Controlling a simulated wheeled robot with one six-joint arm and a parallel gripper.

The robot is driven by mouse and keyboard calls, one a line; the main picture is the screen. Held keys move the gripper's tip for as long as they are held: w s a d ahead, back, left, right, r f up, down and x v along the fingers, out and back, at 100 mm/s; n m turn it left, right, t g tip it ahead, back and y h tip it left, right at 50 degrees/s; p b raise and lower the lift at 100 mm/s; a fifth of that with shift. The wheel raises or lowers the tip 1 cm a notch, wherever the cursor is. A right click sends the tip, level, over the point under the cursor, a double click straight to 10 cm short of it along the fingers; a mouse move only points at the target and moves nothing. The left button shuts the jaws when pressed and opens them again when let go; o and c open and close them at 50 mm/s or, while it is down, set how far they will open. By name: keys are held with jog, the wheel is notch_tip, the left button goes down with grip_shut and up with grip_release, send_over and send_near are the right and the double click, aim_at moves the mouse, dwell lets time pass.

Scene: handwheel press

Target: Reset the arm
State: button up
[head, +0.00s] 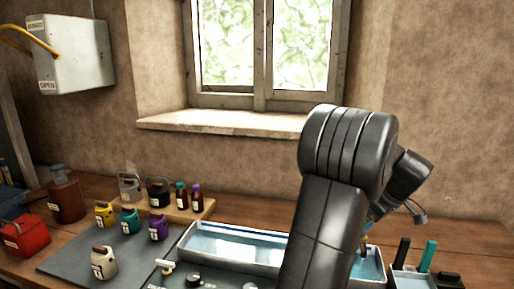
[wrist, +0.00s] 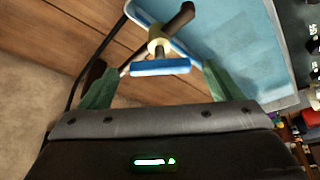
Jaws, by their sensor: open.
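My arm stands folded in the right of the head view and hides most of what lies behind it. In the wrist view my gripper (wrist: 158,68) shows two green fingers spread apart, with a gap between them. A tool with a blue bar (wrist: 160,67), a pale collar and a dark handle shows between and beyond the fingers, by the edge of a blue-bottomed tray (wrist: 215,35). I cannot tell whether the fingers touch the tool. In the head view the gripper is mostly hidden behind my arm.
A pale-rimmed tray (head: 235,232) lies behind my arm. Small jars (head: 130,220) and a grey mat (head: 75,258) are at left, with a red box (head: 25,236) and a brown bottle (head: 67,197). A wall box (head: 75,55) hangs upper left. Holders with sticks (head: 412,278) stand at right.

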jog(key=m, duration=0.1)
jog(key=m+h, duration=0.1)
jog(key=m, duration=0.2)
jog(key=shift+a+f+h, duration=0.25)
jog(key=shift+h, duration=0.05)
jog(key=m, duration=0.2)
jog(key=m+h+p, duration=0.1)
jog(key=m, duration=0.1)
jog(key=shift+a+m+t+h, duration=0.2)
jog(key=shift+m+t+h, duration=0.1)
jog(key=shift+m, duration=0.1)
jog(key=shift+r+m+h+p, duration=0.15)
jog(key=shift+m+h+p, duration=0.15)
jog(key=shift+m, duration=0.2)
jog(key=v, duration=1.2)
jog(key=shift+r+b, duration=0.2)
jog(key=shift+b, duration=0.25)
jog(key=shift+s, duration=0.15)
